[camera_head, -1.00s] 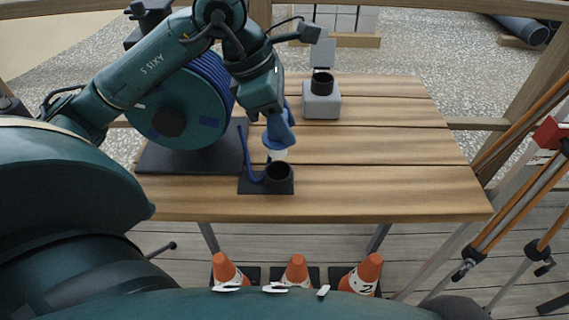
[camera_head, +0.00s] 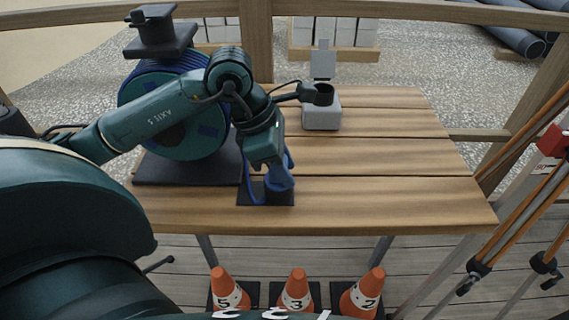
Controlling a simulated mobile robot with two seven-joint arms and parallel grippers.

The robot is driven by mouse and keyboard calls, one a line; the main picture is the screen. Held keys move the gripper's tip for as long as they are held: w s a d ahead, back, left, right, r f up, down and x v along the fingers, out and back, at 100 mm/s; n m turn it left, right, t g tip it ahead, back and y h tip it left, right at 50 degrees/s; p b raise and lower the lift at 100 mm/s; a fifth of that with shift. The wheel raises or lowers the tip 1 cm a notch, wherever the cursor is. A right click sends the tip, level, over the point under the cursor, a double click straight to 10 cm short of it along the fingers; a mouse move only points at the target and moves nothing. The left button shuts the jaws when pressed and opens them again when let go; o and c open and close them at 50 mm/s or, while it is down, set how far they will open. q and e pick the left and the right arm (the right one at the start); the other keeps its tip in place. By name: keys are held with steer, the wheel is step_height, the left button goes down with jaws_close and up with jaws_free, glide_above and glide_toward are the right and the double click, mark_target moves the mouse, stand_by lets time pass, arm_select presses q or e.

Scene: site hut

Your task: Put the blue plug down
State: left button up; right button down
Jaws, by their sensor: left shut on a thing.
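My left gripper (camera_head: 272,165) points down over the front left of the wooden table. It is shut on the blue plug (camera_head: 280,182), which sits low at the black holder on a dark base plate (camera_head: 285,201). The plug and gripper hide the holder's cup, so I cannot tell how deep the plug is in it. A blue cable (camera_head: 248,180) loops beside the plug. The grey socket box (camera_head: 321,117) with a black round mouth (camera_head: 324,94) and a raised grey lid (camera_head: 323,60) stands behind, to the right. My right gripper is not in view.
A teal cable drum (camera_head: 205,140) on a dark stand is at the table's left, behind my arm. The table's right half (camera_head: 410,195) is clear. Orange cones (camera_head: 298,289) stand below the front edge. Tripod legs (camera_head: 525,215) are at the right.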

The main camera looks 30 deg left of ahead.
arm_select(q)
steer(key=o, duration=1.1)
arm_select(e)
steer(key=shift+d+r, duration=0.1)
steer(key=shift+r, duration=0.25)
arm_select(q)
steer(key=shift+r, duration=0.1)
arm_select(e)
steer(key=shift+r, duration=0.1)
arm_select(q)
steer(key=shift+r+p, duration=0.3)
steer(key=shift+p, duration=0.25)
steer(key=v, duration=1.1)
steer(key=shift+r+p, duration=0.35)
steer(key=shift+p, duration=0.1)
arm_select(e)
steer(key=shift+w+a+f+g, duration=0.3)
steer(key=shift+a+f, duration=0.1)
arm_select(q)
steer(key=shift+s+a, duration=0.1)
steer(key=shift+a, duration=0.05)
